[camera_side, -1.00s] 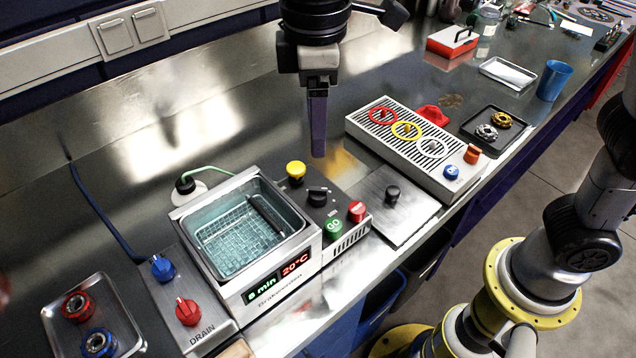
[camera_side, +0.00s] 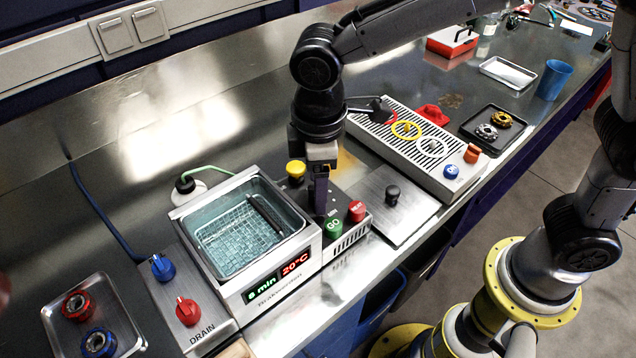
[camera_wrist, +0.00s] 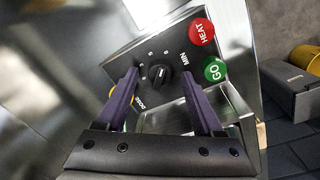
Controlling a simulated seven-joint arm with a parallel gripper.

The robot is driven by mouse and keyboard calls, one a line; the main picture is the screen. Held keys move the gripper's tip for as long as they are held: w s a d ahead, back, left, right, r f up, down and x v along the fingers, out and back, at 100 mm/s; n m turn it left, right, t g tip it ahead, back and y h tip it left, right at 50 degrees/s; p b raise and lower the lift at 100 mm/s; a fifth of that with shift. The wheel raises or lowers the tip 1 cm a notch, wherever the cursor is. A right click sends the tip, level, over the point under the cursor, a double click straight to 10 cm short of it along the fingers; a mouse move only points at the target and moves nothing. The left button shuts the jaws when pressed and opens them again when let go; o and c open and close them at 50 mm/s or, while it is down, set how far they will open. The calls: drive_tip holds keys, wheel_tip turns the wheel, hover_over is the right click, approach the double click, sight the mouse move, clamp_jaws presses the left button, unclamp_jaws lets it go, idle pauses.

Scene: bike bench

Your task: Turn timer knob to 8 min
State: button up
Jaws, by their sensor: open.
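The black timer knob (camera_wrist: 158,75) shows in the wrist view on a dark panel, with a white pointer line and the marking MIN beside it. In the side view it is mostly hidden by my gripper (camera_side: 320,198). In the wrist view my gripper (camera_wrist: 160,80) is open, its purple fingers on either side of the knob with gaps between. I cannot tell how far above the panel the fingertips are. The green display (camera_side: 262,289) on the bath's front reads a number of min; the digit looks like 8 or 6.
The green GO button (camera_wrist: 214,69) and red HEAT button (camera_wrist: 201,32) are close to the knob. A yellow button (camera_side: 296,169) stands behind it. The water bath (camera_side: 290,255) is to the left, and a flat steel plate with a black knob (camera_side: 392,195) to the right.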

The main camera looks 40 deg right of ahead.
drive_tip(key=shift+f, duration=0.3)
clamp_jaws()
drive_tip(key=shift+n, duration=0.9)
unclamp_jaws()
wheel_tip(320, 180, up, 14)
drive_tip(key=shift+s+a, duration=0.15)
drive_tip(key=shift+s, duration=0.25)
drive_tip(key=shift+f, duration=0.1)
